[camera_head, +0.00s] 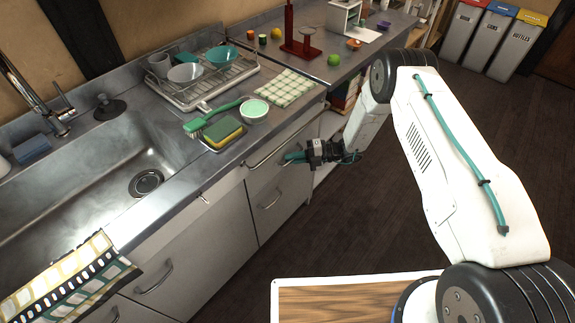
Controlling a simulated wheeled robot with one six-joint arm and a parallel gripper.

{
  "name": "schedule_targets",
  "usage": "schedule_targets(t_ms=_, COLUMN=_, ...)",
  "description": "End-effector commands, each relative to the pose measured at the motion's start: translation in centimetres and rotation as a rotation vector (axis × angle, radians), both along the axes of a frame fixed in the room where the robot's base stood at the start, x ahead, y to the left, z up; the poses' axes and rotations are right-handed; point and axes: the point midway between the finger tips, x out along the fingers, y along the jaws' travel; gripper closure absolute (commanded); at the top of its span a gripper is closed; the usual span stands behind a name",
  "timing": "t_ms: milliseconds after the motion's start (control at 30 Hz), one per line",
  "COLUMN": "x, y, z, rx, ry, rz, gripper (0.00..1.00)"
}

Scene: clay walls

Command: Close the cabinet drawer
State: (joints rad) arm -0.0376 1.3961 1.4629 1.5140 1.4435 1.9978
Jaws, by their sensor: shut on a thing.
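The cabinet drawer (262,178) is in the white unit below the steel counter, right of the sink, in the head view. A long metal bar (271,151) runs along its top near the counter edge. My gripper (290,158) is at the drawer's front, on its right part, with teal fingertips pointing left. It is shut on what seems to be the drawer handle; the fingers hide the contact. I cannot tell how far the drawer stands out.
A sponge (222,131), brush (212,118) and bowl (254,109) are on the counter above. Dark floor (345,220) is open to the right.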

Motion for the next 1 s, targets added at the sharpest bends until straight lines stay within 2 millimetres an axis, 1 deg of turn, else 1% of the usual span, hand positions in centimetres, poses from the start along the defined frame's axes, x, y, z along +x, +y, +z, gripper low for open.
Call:
schedule_targets(t_ms=33, x=0.3, y=0.0, z=0.1, rx=-0.001, ry=-0.003, rz=-0.006, gripper=1.0)
schedule_targets(t_ms=233, x=0.4, y=0.3, z=0.1, rx=-0.001, ry=-0.005, rz=-0.004, gripper=1.0)
schedule_targets(t_ms=267, x=0.4, y=0.3, z=0.1, rx=-0.002, ry=-0.005, rz=-0.005, gripper=0.82)
schedule_targets(t_ms=300, x=0.4, y=0.3, z=0.1, rx=-0.001, ry=-0.006, rz=-0.004, gripper=0.71)
schedule_targets(t_ms=333, x=0.4, y=0.3, z=0.1, rx=0.0, ry=-0.006, rz=-0.004, gripper=0.69)
schedule_targets(t_ms=567, x=0.4, y=0.1, z=0.3, rx=0.002, ry=-0.007, rz=-0.004, gripper=0.69)
schedule_targets(t_ms=667, x=0.5, y=-0.6, z=0.4, rx=0.002, ry=-0.007, rz=-0.005, gripper=0.69)
schedule_targets(t_ms=767, x=0.6, y=-2.1, z=0.5, rx=0.001, ry=-0.005, rz=-0.009, gripper=0.69)
schedule_targets(t_ms=900, x=0.6, y=-4.7, z=0.7, rx=-0.001, ry=-0.002, rz=-0.01, gripper=0.69)
schedule_targets(t_ms=1000, x=0.7, y=-6.2, z=0.8, rx=-0.002, ry=-0.001, rz=-0.009, gripper=0.69)
